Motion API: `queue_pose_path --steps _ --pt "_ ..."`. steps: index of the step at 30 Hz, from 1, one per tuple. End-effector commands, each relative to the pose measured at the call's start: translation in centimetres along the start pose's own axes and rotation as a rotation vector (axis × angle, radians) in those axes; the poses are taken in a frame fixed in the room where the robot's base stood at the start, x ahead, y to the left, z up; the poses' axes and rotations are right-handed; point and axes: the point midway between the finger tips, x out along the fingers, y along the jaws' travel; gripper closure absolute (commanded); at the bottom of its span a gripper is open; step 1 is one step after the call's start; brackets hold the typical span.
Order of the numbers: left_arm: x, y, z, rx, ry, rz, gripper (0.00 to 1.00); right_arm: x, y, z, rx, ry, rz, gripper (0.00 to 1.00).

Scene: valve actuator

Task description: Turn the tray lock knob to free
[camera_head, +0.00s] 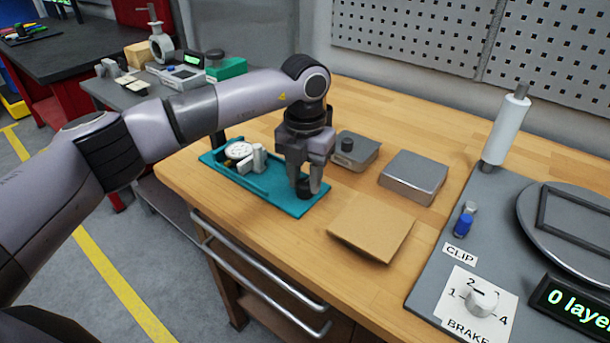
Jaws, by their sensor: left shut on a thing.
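The teal tray (262,192) lies on the wooden bench near its front left edge. A round white dial (238,150) and a pale grey block-shaped part sit in its left half. My left gripper (307,190) points down over the right end of the tray. Its fingers are shut on a small dark knob there, which I take to be the tray lock knob; the fingers hide most of it, so its angle and any marking cannot be read. My right gripper is not in view.
A grey box with a black knob (356,148) and a metal block (413,176) stand behind and right of the tray. A tan board (371,227) lies to the right. A grey station with a brake dial (482,299) and a round plate fills the right side.

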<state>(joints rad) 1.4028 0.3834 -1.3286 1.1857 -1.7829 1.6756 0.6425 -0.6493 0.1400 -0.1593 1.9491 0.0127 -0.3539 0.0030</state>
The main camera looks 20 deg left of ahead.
Motion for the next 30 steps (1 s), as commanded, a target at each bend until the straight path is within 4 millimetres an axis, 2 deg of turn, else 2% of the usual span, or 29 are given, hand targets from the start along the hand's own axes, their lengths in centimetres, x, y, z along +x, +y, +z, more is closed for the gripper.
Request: queue_pose_path --steps 1,3,14,24,30 --pt "-0.1 0.0 0.0 0.000 -0.001 0.001 0.59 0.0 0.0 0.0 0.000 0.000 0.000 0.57" --pt "-0.1 0.0 0.0 0.000 -0.001 0.001 0.39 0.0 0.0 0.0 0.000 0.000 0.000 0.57" --pt "-0.6 0.0 0.1 0.001 -0.002 0.000 0.39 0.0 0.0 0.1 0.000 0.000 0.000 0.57" --pt "-5.7 0.0 0.1 0.000 -0.004 0.001 0.39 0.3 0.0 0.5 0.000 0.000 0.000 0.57" --pt "-7.2 0.0 0.0 0.001 -0.001 0.000 0.39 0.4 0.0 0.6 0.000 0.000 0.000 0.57"
